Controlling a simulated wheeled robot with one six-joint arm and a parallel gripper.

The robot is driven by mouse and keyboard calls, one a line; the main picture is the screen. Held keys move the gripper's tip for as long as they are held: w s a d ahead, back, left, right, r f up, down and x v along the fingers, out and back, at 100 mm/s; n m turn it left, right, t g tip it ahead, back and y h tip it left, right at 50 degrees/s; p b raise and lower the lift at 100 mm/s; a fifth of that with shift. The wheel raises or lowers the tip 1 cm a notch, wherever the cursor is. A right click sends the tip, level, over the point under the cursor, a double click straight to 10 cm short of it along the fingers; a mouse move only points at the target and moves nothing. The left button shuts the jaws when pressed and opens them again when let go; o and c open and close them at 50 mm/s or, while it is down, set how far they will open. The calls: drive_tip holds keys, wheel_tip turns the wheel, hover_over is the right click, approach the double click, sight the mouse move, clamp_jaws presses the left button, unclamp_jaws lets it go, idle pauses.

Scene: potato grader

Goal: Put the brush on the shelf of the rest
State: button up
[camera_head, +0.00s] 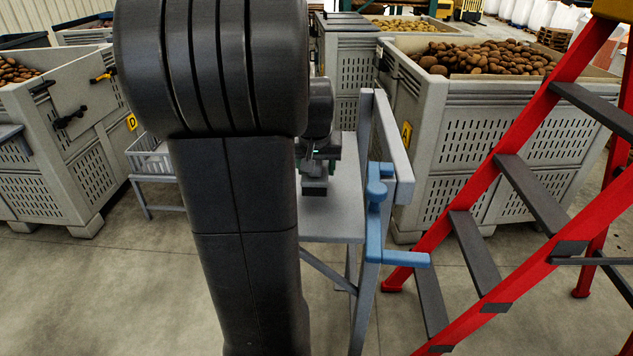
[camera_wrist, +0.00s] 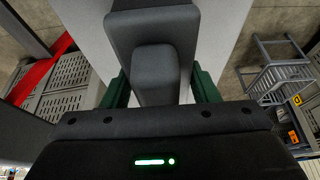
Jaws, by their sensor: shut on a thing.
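The brush is a dark grey block with a stubby grip. In the wrist view the brush (camera_wrist: 153,28) lies between the green fingers of my gripper (camera_wrist: 160,88), which is shut on its grip. In the head view the brush (camera_head: 315,186) shows low over the pale grey shelf (camera_head: 335,222) of the rest (camera_head: 404,165). I cannot tell whether it touches the shelf. The shelf also shows below the brush in the wrist view (camera_wrist: 220,45). My gripper (camera_head: 319,160) is partly hidden behind my arm in the head view, as is the shelf's left part.
A blue bracket (camera_head: 376,225) juts from the rest's right side. A red ladder (camera_head: 500,265) stands close on the right. A potato crate (camera_head: 490,135) is behind the rest, another crate (camera_head: 50,180) is at left. A small rack (camera_head: 150,160) stands left of my arm.

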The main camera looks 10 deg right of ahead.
sight(316, 167)
drive_tip(key=shift+f+b, duration=0.45)
drive_tip(key=shift+f, duration=1.4)
drive_tip(key=shift+f, duration=0.2)
drive_tip(key=o, duration=1.1)
drive_tip(key=shift+r, duration=0.15)
drive_tip(key=shift+r, duration=0.25)
drive_tip(key=p+v, duration=0.2)
drive_tip(key=v, duration=0.9)
drive_tip(key=shift+s+a+r+p, duration=0.1)
drive_tip(key=shift+s+r+p, duration=0.15)
drive_tip(key=shift+p, duration=0.05)
